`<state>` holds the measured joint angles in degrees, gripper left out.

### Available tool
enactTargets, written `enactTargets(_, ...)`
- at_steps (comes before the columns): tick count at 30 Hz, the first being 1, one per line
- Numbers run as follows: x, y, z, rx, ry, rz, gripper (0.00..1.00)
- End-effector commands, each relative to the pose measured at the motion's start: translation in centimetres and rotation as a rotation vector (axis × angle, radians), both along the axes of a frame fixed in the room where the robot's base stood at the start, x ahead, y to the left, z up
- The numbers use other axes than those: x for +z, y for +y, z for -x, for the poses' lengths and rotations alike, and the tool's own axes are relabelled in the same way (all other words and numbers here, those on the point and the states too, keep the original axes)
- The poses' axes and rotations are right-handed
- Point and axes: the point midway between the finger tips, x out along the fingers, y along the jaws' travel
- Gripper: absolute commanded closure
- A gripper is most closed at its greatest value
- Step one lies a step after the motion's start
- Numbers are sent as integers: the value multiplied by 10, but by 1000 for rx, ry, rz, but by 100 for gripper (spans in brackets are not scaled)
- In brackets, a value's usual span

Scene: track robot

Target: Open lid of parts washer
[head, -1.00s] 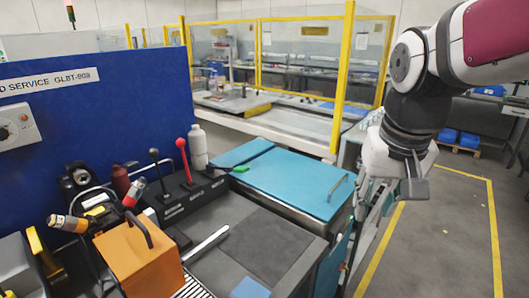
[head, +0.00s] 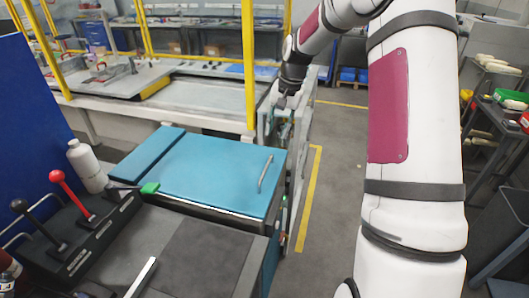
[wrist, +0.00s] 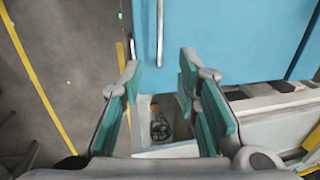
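The parts washer's teal lid (head: 210,168) lies flat and closed on the washer. Its bar handle (head: 265,173) is near the right edge of the lid. In the wrist view the lid (wrist: 235,40) fills the upper right, and the handle (wrist: 160,32) runs along it at the top. My gripper (wrist: 160,72) is open and empty, its two green-padded fingers spread just short of the handle in that picture. In the head view my gripper (head: 281,125) is small, beyond the lid's far right corner, apart from the handle. Its fingertips are hard to make out there.
Control levers (head: 60,178) and a white bottle (head: 86,165) stand left of the lid. A yellow post (head: 248,65) and long bench stand behind.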

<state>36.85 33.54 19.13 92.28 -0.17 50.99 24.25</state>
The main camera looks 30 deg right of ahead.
Motion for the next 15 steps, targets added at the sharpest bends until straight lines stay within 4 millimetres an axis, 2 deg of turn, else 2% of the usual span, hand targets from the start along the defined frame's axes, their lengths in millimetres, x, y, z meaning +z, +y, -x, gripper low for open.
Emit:
enactTargets(5,-21,4,-1,1,4,-3,70)
enactTargets(15,-86,13,-10,3,4,-3,70)
